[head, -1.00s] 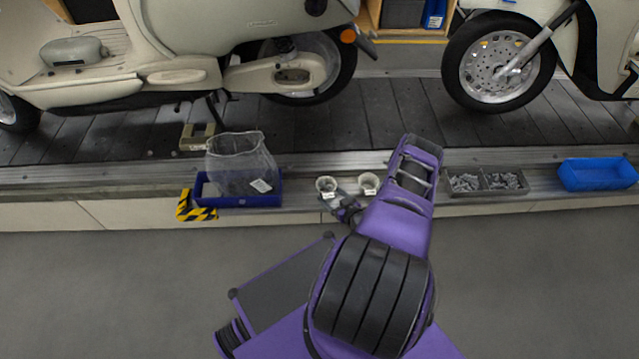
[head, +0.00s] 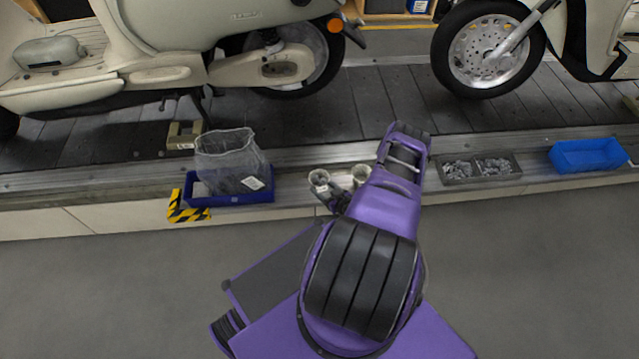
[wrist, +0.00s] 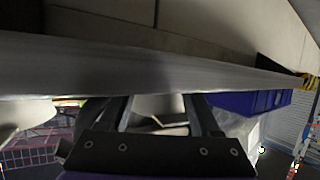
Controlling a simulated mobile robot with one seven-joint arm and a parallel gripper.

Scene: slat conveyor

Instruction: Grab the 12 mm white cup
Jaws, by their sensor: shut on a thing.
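Two small white cups with labels stand side by side at the conveyor's near edge in the head view: a left cup (head: 319,178) and a right cup (head: 361,172). The print on their labels is too small to read. My gripper (head: 335,199) is at the left cup, from the near side, and partly covers its lower part. In the wrist view my gripper (wrist: 158,108) has its fingers on both sides of this white cup (wrist: 156,106), shut on it. The right cup (wrist: 24,114) shows at the left edge of the wrist view, apart from the fingers.
A blue bin (head: 228,200) with a clear bag (head: 228,160) stands left of the cups. A grey tray of metal parts (head: 482,180) and a bright blue bin (head: 588,156) are to the right. Scooters (head: 130,60) stand on the slat conveyor (head: 370,110) behind.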

